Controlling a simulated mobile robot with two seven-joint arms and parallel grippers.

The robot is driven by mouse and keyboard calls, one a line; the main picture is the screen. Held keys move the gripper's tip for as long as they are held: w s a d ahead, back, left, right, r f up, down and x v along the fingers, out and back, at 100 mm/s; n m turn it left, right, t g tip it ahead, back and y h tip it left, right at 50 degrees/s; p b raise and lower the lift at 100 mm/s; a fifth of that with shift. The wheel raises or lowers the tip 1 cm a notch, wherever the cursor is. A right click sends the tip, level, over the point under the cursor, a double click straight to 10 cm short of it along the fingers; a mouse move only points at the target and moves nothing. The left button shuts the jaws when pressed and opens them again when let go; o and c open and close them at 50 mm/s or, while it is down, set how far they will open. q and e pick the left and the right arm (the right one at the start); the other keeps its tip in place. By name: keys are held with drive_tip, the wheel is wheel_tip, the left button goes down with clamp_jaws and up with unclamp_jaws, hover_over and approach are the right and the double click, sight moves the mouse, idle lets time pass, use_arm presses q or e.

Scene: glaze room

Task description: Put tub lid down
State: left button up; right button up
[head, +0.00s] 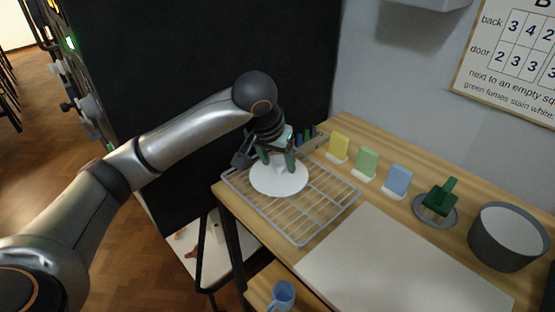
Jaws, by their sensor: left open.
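The tub lid (279,183) is a white round disc with a small raised knob at its centre. It lies on the wire rack (314,216) at the left part of the table. My left gripper (277,166) is over the lid from above, its greenish fingers open and on either side of the knob. Whether the fingers touch the knob I cannot tell. A grey tub (508,238) with a pale inside stands at the table's right end. My right gripper does not show.
Yellow (338,147), green (367,162) and blue (397,180) tiles stand in holders behind the rack. A green brush (439,198) is on a grey dish. A white board (390,268) covers the front. A blue mug (282,295) stands lower down.

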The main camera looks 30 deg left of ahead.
use_arm(q)
drive_tip(key=shift+r, duration=0.35)
drive_tip(key=v, duration=1.1)
drive_tip(key=shift+s+r+p, duration=0.15)
drive_tip(key=shift+r+p, duration=0.15)
drive_tip(key=shift+p, duration=0.15)
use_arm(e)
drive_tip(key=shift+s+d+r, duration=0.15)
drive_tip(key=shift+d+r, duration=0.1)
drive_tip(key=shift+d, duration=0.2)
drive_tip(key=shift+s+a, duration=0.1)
